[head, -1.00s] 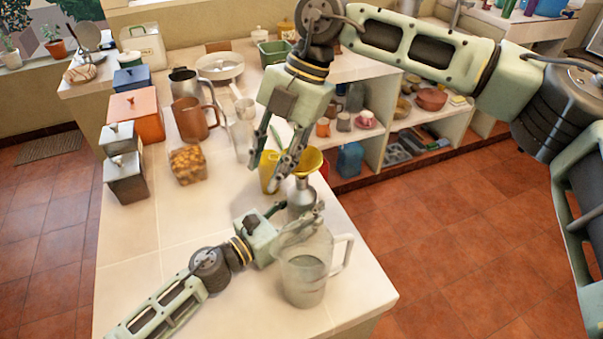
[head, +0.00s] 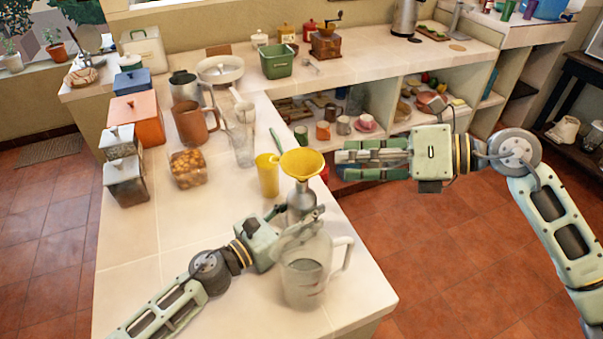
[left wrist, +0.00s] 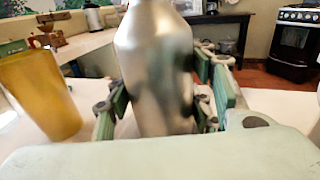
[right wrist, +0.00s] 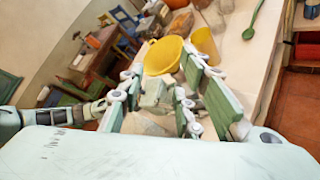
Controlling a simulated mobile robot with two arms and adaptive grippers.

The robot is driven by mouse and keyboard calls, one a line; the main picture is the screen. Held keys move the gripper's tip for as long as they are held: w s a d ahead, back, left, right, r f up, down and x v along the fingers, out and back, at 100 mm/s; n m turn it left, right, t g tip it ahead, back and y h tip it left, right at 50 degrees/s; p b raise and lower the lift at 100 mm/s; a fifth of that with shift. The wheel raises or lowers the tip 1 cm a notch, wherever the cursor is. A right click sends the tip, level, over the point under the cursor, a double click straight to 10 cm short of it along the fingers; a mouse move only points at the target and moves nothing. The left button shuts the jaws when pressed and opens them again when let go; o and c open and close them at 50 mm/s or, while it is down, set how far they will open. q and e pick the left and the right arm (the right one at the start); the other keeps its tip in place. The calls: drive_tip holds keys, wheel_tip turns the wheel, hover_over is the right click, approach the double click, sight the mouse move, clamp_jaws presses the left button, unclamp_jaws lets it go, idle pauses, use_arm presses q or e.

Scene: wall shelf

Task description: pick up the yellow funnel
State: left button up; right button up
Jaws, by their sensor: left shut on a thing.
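The yellow funnel (head: 302,163) sits on top of a silver bottle (head: 301,197), its wide mouth up. My left gripper (head: 300,222) is shut on the bottle's body; in the left wrist view the bottle (left wrist: 155,75) stands between the fingers, its top cut off by the frame. My right gripper (head: 340,160) is just right of the funnel, its fingers level and pointing left at it. The fingers are apart and empty. In the right wrist view the funnel (right wrist: 163,55) lies just beyond the fingertips.
A yellow cup (head: 267,176) stands close left of the funnel. A clear jug (head: 304,283) stands in front of the bottle, partly overlapping the left gripper in view. A glass pitcher (head: 238,140) and brown mug (head: 192,124) are further back.

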sight(313, 162)
drive_tip(key=shift+n+t+h, duration=0.3)
drive_tip(key=shift+n+t, duration=0.1)
drive_tip(key=shift+t, duration=0.3)
drive_tip(key=shift+w+d+f+x, duration=0.15)
drive_tip(key=shift+w+f+x, duration=0.05)
drive_tip(key=shift+x, duration=1.4)
drive_tip(key=shift+w+d+f+x, duration=0.15)
drive_tip(key=shift+w+x, duration=0.05)
drive_tip(key=shift+x, duration=1.4)
drive_tip(key=shift+w+d+f+x, duration=0.15)
drive_tip(key=shift+d+f+x, duration=0.05)
drive_tip(key=shift+x, duration=1.45)
drive_tip(key=shift+d, duration=0.1)
drive_tip(key=c, duration=0.7)
drive_tip(key=shift+s, duration=0.15)
clamp_jaws()
drive_tip(key=shift+a, duration=0.2)
